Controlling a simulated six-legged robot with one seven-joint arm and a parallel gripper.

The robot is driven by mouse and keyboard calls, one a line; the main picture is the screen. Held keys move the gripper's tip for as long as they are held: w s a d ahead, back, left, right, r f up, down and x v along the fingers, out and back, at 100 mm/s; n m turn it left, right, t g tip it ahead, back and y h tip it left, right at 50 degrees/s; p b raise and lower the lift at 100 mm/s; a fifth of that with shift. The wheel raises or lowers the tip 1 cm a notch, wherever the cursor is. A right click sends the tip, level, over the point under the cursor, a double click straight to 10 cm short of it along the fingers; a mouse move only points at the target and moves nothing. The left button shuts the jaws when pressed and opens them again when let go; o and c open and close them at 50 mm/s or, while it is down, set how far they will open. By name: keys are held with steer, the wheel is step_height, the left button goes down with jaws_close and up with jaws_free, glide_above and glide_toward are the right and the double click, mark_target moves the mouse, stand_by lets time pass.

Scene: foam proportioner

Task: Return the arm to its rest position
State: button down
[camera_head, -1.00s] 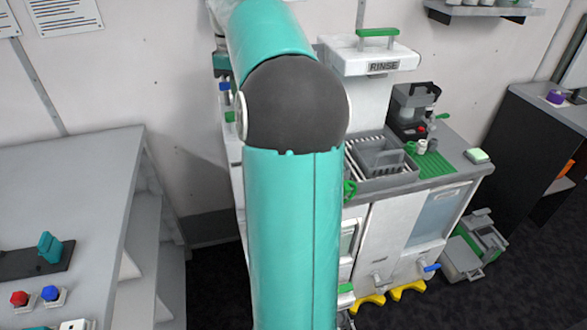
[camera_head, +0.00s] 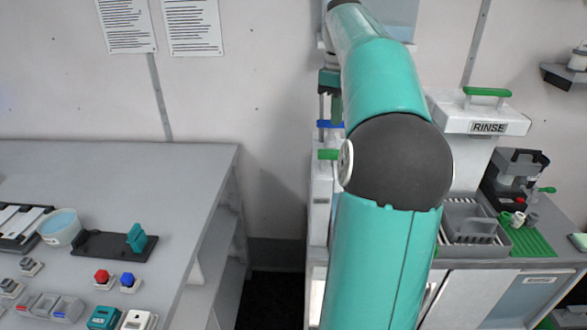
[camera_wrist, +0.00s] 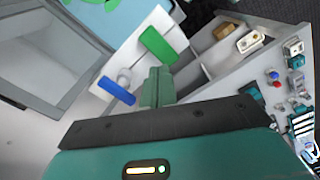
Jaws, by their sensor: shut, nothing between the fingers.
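My teal arm with its dark round elbow joint rises through the middle of the head view and bends away toward the back wall. My gripper (camera_wrist: 157,87) shows in the wrist view as green fingers held together, with nothing between them. They point toward a white unit with a blue handle (camera_wrist: 116,90) and a green handle (camera_wrist: 157,43). I cannot tell how far the fingertips are from these handles. In the head view the same blue handle (camera_head: 330,124) and green handle (camera_head: 328,154) stand just left of my arm. The fingers are not clear there.
A grey bench (camera_head: 190,180) with red (camera_head: 102,276) and blue (camera_head: 127,279) buttons stands at left. The rinse station (camera_head: 488,125) and a sink basin (camera_head: 468,220) stand at right, partly behind my arm. A dark floor gap (camera_head: 268,295) lies between bench and station.

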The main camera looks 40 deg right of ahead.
steer(key=w+a+f+t+h, duration=0.1)
steer(key=w+a, duration=0.1)
steer(key=a, duration=1)
steer(key=w+a+f+t+h, duration=0.1)
steer(key=w+a+f, duration=0.1)
steer(key=a, duration=1)
steer(key=s+a+f+m+t+y, duration=0.1)
steer(key=s+a+f, duration=0.4)
steer(key=a, duration=0.3)
steer(key=s+a+f+m+t+y, duration=0.1)
steer(key=s+a+f+t, duration=0.1)
steer(key=s+a+f, duration=0.4)
steer(key=a, duration=0.3)
steer(key=shift+s+a+f+t, duration=0.2)
steer(key=shift+s+f+t, duration=0.1)
steer(key=shift+f, duration=0.1)
